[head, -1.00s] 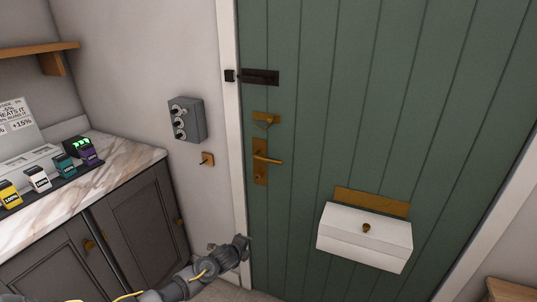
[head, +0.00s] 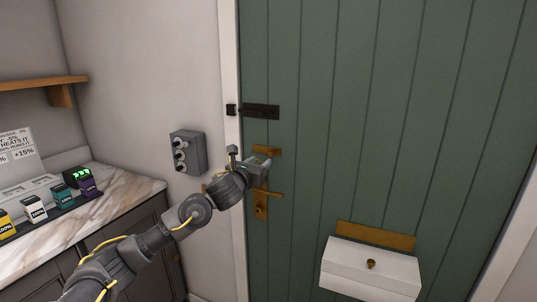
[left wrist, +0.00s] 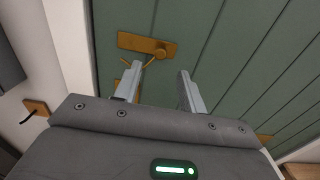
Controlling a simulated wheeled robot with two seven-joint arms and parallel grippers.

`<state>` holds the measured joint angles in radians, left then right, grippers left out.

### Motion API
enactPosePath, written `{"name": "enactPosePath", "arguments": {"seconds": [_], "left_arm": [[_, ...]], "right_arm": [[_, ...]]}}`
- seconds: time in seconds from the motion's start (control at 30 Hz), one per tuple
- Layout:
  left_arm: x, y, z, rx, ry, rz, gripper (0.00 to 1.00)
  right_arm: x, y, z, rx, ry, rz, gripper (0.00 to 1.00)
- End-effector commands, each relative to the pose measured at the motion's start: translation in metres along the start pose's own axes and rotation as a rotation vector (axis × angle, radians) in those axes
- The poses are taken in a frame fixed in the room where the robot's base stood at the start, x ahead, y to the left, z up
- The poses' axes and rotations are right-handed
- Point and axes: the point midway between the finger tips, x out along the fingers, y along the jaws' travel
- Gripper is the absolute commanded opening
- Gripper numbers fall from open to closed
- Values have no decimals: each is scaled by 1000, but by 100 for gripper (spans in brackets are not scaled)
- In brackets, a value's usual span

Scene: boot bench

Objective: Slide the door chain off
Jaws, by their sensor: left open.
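A brass plate (head: 266,150) of what looks like the door chain is on the green door (head: 340,120), above the brass lever handle (head: 272,194). In the left wrist view the chain plate (left wrist: 140,41) has a round knob (left wrist: 160,54) at its right end, and a thin brass V hangs below it. My left gripper (head: 250,158) is raised in front of the door, just below the plate. In the left wrist view its two fingers (left wrist: 158,78) are apart with nothing between them, pointing toward the plate. My right gripper is not in view.
A dark bolt (head: 261,111) sits above the chain plate. A grey switch box (head: 188,152) is on the wall at left. A white box (head: 370,268) juts from the door at lower right. A marble counter (head: 130,192) stands at left.

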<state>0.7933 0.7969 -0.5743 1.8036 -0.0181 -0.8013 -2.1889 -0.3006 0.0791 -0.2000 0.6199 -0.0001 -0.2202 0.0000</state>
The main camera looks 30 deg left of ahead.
Motion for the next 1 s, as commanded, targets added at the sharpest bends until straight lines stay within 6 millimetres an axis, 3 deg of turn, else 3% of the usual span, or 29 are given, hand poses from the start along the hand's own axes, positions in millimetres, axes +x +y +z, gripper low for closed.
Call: {"name": "enactPosePath", "arguments": {"seconds": [0.2, 0.4, 0.87, 1.0], "left_arm": [[43, 0, 3, -4, 2, 1, 41], [68, 0, 1, -4, 2, 2, 41], [80, 0, 0, -2, 0, 0, 41], [80, 0, 0, -2, 0, 0, 24]], "right_arm": [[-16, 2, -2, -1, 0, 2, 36], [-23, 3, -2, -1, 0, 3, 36], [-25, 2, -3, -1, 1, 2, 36], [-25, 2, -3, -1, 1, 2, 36]]}}
